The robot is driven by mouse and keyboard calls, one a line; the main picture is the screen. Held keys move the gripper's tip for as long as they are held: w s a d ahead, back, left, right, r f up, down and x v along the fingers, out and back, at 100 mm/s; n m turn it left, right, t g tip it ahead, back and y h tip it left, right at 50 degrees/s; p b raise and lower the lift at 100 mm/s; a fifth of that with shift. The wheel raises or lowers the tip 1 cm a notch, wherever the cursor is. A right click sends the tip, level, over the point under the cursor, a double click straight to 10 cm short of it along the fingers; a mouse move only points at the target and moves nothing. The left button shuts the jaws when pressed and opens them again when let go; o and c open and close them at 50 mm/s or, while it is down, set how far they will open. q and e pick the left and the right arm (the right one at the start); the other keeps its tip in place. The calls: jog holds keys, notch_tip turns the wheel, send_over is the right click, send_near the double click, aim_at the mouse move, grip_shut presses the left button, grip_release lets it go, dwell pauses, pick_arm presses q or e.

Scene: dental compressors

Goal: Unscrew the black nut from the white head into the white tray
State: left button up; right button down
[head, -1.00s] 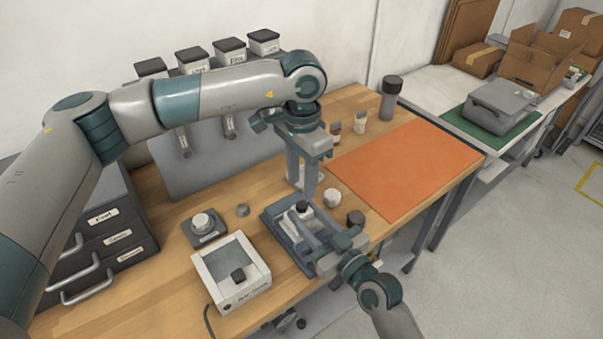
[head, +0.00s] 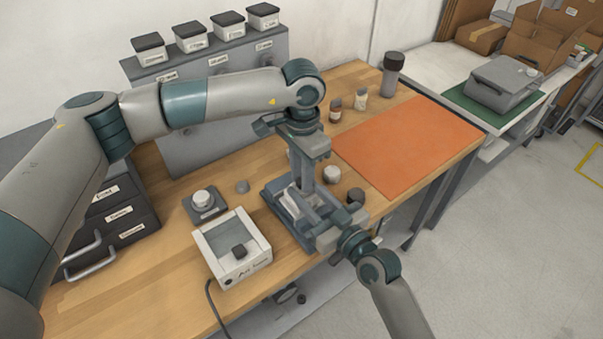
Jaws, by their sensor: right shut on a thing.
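The white head (head: 292,205) sits low at the blue-grey holder (head: 270,193) near the bench's front edge, mostly covered by my grippers. My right gripper (head: 316,224) comes in from the lower right and is shut on the white head. My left gripper (head: 308,198) points straight down over the head. Its fingers hide the black nut, and their gap cannot be made out. The white tray (head: 209,263), an open-topped box with lettering on its front, stands to the left.
A white round piece (head: 332,174) and a black round piece (head: 355,195) stand just right of my grippers. An orange mat (head: 410,146) lies clear at the right.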

pick_arm(q)
grip_shut()
jog(key=shift+n, duration=1.7)
jog(key=o, duration=0.8)
grip_release()
jog(key=shift+c, duration=0.2)
jog(key=shift+r, duration=2.3)
jog(key=shift+c, duration=0.3)
